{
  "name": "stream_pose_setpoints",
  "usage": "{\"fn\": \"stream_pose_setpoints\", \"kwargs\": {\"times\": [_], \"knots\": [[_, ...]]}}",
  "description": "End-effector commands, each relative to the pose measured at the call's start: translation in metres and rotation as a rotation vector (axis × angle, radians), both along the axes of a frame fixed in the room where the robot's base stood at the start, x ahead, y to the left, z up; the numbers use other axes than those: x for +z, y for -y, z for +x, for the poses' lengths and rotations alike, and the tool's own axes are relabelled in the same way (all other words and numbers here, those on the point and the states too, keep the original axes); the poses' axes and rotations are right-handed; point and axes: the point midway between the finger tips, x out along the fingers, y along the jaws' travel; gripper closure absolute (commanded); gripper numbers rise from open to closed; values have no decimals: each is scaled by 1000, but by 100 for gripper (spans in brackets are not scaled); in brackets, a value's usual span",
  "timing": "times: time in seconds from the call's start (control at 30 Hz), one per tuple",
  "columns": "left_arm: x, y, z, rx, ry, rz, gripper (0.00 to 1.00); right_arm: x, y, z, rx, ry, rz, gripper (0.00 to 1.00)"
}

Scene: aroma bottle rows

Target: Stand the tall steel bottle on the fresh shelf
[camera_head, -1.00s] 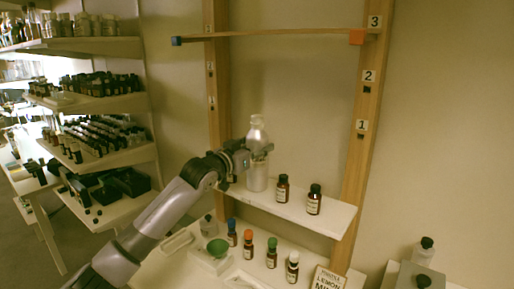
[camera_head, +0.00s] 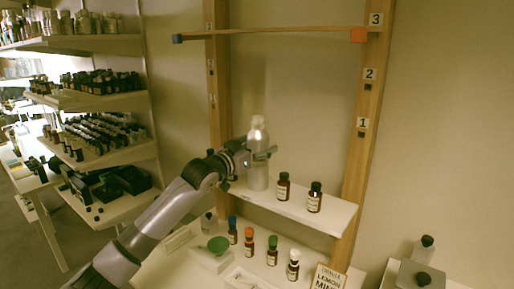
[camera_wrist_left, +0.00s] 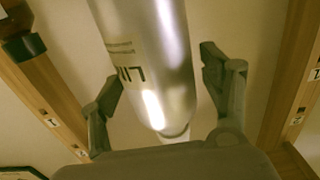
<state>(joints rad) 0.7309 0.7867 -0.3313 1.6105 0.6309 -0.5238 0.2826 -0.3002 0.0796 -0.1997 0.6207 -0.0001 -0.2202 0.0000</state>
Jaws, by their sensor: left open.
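The tall steel bottle (camera_head: 258,170) stands upright on the white shelf (camera_head: 310,216) between two wooden posts, at the shelf's left part. My left gripper (camera_head: 262,153) is around the bottle's upper body in the head view. In the left wrist view the bottle (camera_wrist_left: 152,60) lies between the two spread fingers of the gripper (camera_wrist_left: 165,95), with a gap at the right finger; contact at the left finger is hard to tell. My right gripper is not in view.
Two dark bottles, one (camera_head: 283,186) and another (camera_head: 314,197), stand right of the steel bottle. Part of another dark bottle shows behind my gripper. Below are several colour-capped bottles (camera_head: 272,251), a green dish (camera_head: 218,245) and a lemon mint sign (camera_head: 328,279). A wooden bar (camera_head: 270,33) crosses above.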

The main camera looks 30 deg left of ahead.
Motion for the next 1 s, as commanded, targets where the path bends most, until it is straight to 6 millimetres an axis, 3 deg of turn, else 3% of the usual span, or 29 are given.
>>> {"fn": "stream_pose_setpoints", "kwargs": {"times": [0.13, 0.27, 0.7, 1.0], "knots": [[1, -1, -4, 0, 0, 1, 29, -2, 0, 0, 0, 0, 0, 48], [-1, -4, -20, 0, 0, 3, 29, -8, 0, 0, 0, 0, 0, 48], [-2, -15, -103, 1, -1, 2, 29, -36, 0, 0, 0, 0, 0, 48], [2, -16, -119, 0, 0, 0, 29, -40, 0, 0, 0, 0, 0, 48]]}}
